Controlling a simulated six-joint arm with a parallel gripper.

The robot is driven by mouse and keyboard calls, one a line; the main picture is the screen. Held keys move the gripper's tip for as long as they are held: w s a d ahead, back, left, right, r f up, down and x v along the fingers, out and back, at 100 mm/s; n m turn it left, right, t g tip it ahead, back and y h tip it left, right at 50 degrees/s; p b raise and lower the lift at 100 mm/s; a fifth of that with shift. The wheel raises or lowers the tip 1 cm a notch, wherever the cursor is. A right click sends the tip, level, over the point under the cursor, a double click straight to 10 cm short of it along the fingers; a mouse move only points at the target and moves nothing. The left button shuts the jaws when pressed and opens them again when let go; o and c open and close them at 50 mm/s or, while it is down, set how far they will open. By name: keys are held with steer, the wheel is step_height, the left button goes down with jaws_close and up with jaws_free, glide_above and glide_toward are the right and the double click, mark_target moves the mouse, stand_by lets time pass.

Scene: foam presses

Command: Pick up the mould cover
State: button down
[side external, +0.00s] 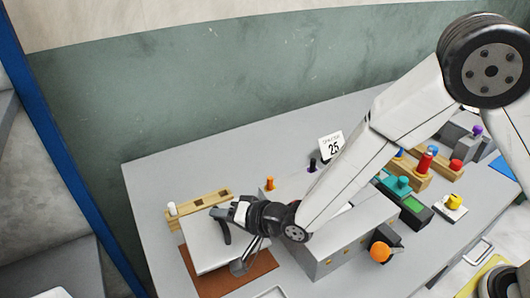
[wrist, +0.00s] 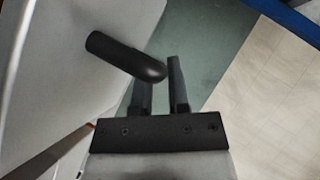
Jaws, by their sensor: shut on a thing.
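The mould cover (side external: 204,252) is a pale, flat slab with a black bent handle (side external: 223,230). In the side view it is over the left part of a brown mat (side external: 250,272); I cannot tell whether it touches it. My gripper (side external: 220,213) is at the handle and shut on it. In the wrist view the black handle (wrist: 110,50) reaches from the left to my two dark fingers (wrist: 160,80), with its rounded end at them. The pale cover surface (wrist: 50,80) fills the left of that view. The far finger's contact is partly hidden.
A wooden holder (side external: 198,204) with a white peg stands behind the cover. A grey box (side external: 330,258) stands to the right, with an orange ball-like knob (side external: 380,252) near it. Coloured pegs and blocks (side external: 425,163) crowd the right. The table's far left corner is clear.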

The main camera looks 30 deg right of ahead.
steer(key=shift+r, duration=0.65)
steer(key=shift+w+d+r, duration=0.1)
steer(key=shift+w+d+r, duration=0.15)
steer(key=shift+d, duration=0.1)
steer(key=d+r+m+h, duration=0.3)
steer(key=d, duration=0.7)
steer(key=d+r+m+t+h, duration=0.1)
steer(key=d+r+m+h, duration=0.2)
steer(key=d, duration=0.8)
steer(key=d+r+m+h, duration=0.4)
steer(key=d+r+h, duration=0.1)
steer(key=d, duration=0.5)
steer(key=shift+w+d+r+t, duration=0.15)
steer(key=shift+w+r+t, duration=0.15)
steer(key=shift+w, duration=0.1)
steer(key=shift+w+d, duration=0.1)
steer(key=shift+w, duration=0.1)
steer(key=shift+n+y, duration=0.3)
steer(key=shift+n, duration=0.1)
